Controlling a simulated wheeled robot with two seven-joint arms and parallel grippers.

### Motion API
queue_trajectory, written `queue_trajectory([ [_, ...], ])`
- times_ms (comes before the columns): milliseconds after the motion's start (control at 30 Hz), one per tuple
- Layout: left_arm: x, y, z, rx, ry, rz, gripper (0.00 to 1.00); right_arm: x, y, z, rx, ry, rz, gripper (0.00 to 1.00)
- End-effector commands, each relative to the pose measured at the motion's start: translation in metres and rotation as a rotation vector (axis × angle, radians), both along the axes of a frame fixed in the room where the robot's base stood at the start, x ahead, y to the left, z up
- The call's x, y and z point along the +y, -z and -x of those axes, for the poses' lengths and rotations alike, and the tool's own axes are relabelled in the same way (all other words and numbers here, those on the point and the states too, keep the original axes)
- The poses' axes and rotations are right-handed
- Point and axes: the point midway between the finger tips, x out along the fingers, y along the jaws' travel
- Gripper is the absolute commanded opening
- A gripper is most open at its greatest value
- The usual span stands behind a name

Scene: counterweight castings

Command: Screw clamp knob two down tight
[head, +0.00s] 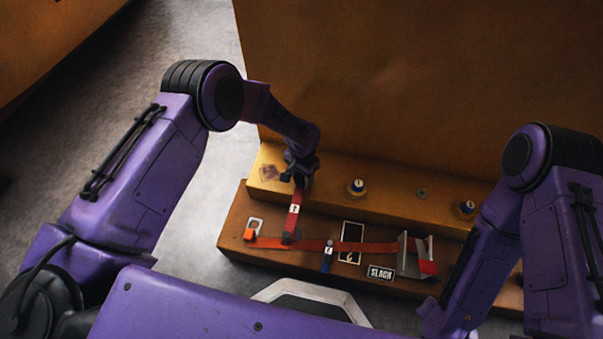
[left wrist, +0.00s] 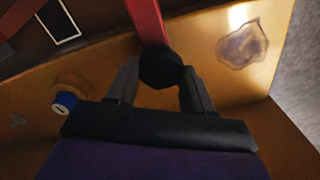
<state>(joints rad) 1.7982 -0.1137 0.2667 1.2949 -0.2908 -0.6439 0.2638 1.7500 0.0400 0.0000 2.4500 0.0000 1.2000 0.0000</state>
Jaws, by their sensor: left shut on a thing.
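My left gripper (head: 297,180) is at the left end of the yellow ledge, at the upper end of a red bar (head: 293,211) with a white label. In the left wrist view its fingers are shut on a black round knob (left wrist: 160,67) at the end of that red bar (left wrist: 147,20). Two blue knobs with pale caps stand on the ledge: one in the middle (head: 357,187), one farther right (head: 467,208). One blue knob (left wrist: 65,102) also shows in the left wrist view. I cannot read their marks surely. My right gripper is out of view.
An orange strap (head: 375,247) runs along the lower brown step to a grey metal bracket (head: 412,256). A blue labelled bar (head: 327,257), a black card (head: 351,242) and a "SLACK" plate (head: 381,273) are nearby. A tall brown wall rises behind the ledge.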

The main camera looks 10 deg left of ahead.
Motion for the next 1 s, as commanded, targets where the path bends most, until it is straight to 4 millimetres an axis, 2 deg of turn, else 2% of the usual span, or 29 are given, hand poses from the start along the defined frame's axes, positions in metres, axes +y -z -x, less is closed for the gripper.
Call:
queue_trajectory([
  [100, 0.000, -0.001, 0.000, 0.000, 0.140, 0.000, 0.21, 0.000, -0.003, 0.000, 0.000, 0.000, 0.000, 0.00],
  [200, -0.001, -0.001, 0.000, 0.000, 0.210, 0.000, 0.21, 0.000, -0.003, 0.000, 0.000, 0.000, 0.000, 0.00],
  [500, -0.001, 0.000, 0.000, 0.000, 0.226, 0.000, 0.21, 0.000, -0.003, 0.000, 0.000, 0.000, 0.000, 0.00],
  [533, -0.001, 0.000, 0.000, 0.000, 0.226, 0.000, 0.61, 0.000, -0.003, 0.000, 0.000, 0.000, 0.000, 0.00],
  [600, -0.001, 0.000, 0.000, 0.000, 0.226, 0.000, 0.77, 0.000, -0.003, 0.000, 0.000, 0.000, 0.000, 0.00],
  [867, 0.000, -0.001, 0.000, 0.000, 0.224, 0.000, 0.77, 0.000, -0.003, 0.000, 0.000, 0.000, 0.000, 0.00],
  [1000, -0.001, -0.020, 0.000, -0.001, 0.224, 0.000, 0.77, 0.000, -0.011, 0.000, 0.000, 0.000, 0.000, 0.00],
])
